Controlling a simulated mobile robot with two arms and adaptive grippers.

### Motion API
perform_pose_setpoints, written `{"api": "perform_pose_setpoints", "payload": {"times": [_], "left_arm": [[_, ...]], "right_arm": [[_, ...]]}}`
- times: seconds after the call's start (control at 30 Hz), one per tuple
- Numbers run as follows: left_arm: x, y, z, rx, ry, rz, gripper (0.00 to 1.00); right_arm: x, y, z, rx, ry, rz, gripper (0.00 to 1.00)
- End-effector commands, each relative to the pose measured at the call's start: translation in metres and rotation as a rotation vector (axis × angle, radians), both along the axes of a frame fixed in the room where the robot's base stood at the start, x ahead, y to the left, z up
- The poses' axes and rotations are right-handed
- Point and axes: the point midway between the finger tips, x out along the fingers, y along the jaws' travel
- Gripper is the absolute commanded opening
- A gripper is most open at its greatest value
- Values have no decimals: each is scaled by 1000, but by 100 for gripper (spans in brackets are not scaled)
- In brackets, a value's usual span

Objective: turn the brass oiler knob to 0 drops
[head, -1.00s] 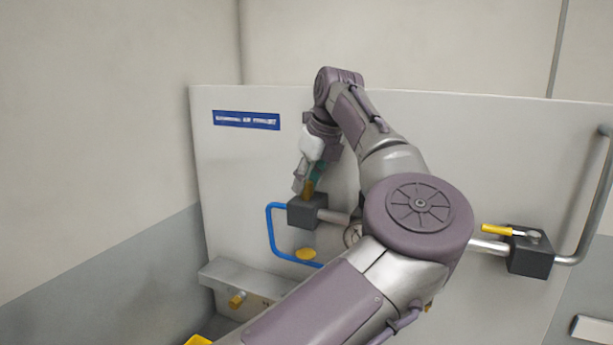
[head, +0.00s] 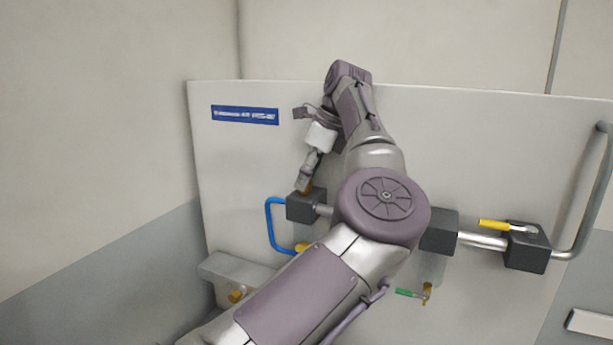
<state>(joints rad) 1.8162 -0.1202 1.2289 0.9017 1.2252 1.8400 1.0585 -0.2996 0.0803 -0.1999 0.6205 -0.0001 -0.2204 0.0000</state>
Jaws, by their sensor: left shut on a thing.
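The brass oiler knob (head: 308,190) stands on top of the dark block (head: 300,207) at the left of the pipe run. Only a small brass sliver of it shows. My left gripper (head: 304,184) comes down from above and is shut on the knob, its fingers covering most of it. The knob's drop markings cannot be read. My right gripper is not in view.
My left arm hides the middle of the pipe. At right are a dark block (head: 440,231), a yellow lever (head: 494,224) and a green handle (head: 408,293).

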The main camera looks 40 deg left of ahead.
Motion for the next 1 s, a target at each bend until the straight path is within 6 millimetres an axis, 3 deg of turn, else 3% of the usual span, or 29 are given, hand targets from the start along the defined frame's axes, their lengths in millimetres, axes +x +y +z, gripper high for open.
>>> {"api": "perform_pose_setpoints", "payload": {"times": [0.33, 0.37, 0.5, 0.83, 1.0], "left_arm": [[0, 0, 1, 0, -2, 0, 0], [0, 0, 1, 0, -2, 0, 36], [0, 0, 1, -1, -1, 0, 57], [1, -1, 3, 1, -1, -2, 57], [5, -8, 24, 2, -3, -4, 57]], "right_arm": [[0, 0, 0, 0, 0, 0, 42], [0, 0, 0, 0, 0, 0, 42], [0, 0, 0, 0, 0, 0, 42], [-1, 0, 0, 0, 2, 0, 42], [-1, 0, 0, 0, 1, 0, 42]]}}
